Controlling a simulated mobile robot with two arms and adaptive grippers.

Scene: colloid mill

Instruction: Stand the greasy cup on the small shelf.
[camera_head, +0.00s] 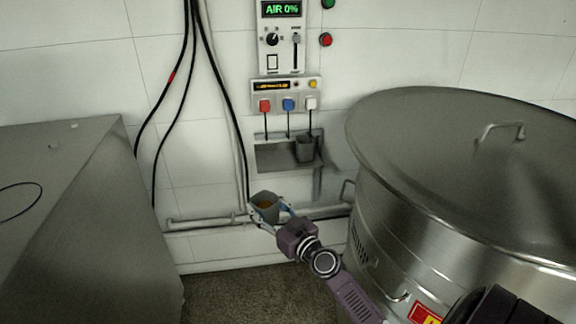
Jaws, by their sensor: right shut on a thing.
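The greasy cup (264,205) is grey with brownish stuff inside, and its open top faces up toward the camera. My right gripper (270,215) is shut on this cup and holds it in front of the wall, below and a little left of the small shelf in the picture. The small shelf (272,160) is a grey metal ledge on the tiled wall under the control panels. Another grey cup (305,149) stands at its right end; the left part of the shelf is bare. My left gripper is not in view.
A large steel vat (400,220) with a lid fills the right side, close to my right arm. A grey metal cabinet (70,220) stands at the left. Black cables (215,65) hang down the wall. A pipe (205,221) runs low along the wall. Control panels (283,40) sit above the shelf.

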